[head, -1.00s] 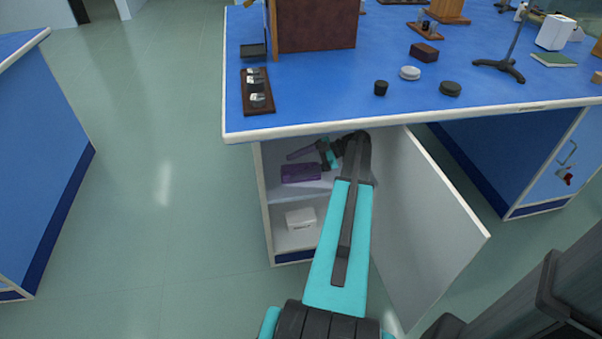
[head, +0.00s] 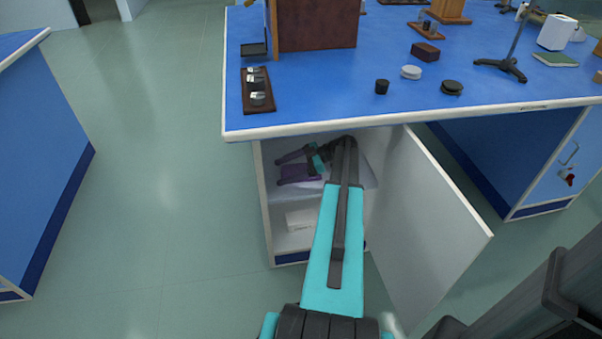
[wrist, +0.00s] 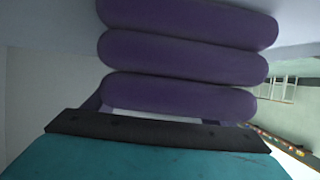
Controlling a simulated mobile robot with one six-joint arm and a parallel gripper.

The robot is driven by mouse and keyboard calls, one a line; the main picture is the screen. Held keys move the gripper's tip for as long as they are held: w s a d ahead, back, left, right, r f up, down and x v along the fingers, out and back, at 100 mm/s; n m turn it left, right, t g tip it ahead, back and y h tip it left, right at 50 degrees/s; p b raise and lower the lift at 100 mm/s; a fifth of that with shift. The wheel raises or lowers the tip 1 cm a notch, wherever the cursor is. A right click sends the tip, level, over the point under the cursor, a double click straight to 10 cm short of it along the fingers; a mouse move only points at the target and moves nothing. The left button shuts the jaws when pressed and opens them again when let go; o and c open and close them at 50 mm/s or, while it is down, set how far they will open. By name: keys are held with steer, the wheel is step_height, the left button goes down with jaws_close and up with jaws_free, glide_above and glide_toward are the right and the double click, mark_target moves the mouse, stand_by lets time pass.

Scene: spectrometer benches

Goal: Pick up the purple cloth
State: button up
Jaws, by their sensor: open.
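The purple cloth (head: 298,173) lies folded on the upper shelf of the open cabinet under the blue bench. In the wrist view the cloth (wrist: 185,55) shows as three stacked rounded folds, close in front of my gripper. My gripper (head: 286,170) is inside the cabinet at the cloth, with its jaws open.
The cabinet door (head: 425,225) stands open to the right of my arm. A white box (head: 300,218) sits on the lower shelf. The blue benchtop (head: 330,100) overhangs the cabinet, with a rack of small jars (head: 246,102) near its left edge. The floor to the left is clear.

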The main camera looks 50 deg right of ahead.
steer(key=shift+c, duration=0.6)
steer(key=c, duration=1.1)
steer(key=shift+r, duration=0.15)
